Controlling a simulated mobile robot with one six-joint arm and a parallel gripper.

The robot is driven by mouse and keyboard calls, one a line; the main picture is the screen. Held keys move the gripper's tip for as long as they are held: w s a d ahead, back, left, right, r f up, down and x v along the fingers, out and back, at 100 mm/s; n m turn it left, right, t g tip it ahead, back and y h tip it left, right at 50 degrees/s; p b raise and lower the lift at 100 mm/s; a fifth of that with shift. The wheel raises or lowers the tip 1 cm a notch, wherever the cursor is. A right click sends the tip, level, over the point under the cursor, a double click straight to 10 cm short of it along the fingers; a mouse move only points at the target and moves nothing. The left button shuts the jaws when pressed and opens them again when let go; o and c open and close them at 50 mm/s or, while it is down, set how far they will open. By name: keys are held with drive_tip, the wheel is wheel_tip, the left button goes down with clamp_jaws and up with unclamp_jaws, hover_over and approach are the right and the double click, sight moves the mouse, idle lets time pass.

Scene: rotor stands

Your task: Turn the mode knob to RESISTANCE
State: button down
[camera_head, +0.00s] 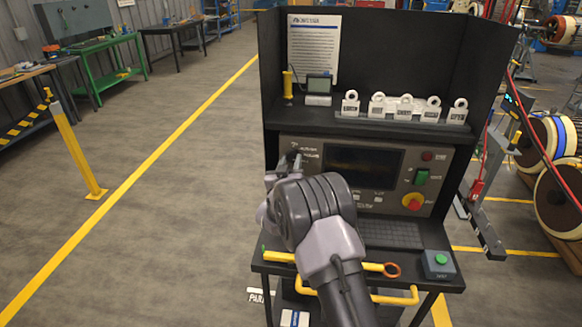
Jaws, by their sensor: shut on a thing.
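The grey control panel (419,161) stands upright on the black bench, with a dark screen (362,165) in its middle. My arm reaches up from the bottom and covers the panel's lower left. My gripper (284,166) is at the panel's upper left, left of the screen, and is shut on the mode knob. The knob is mostly hidden behind my gripper and wrist, so its pointer and setting cannot be read. Small white lettering beside it is too blurred to read.
The panel's right side has a green switch (421,177) and a red stop button on yellow (412,202). A keyboard (392,235), a yellow tool with an orange ring (391,270) and a green-button box (439,264) lie in front. White ringed tags (405,107) stand on the shelf above.

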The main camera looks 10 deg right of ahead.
drive_tip(key=n+b, duration=0.1)
drive_tip(key=n, duration=0.5)
drive_tip(key=shift+n+b, duration=0.3)
drive_tip(key=n, duration=0.5)
drive_tip(key=shift+n, duration=0.3)
drive_tip(key=shift+f, duration=0.1)
drive_tip(key=c, duration=1)
unclamp_jaws()
drive_tip(key=shift+o, duration=0.2)
drive_tip(key=p+v, duration=0.1)
drive_tip(key=v, duration=1.6)
drive_tip(key=shift+s+p, duration=0.3)
drive_tip(key=shift+p, duration=0.1)
drive_tip(key=shift+d, duration=0.15)
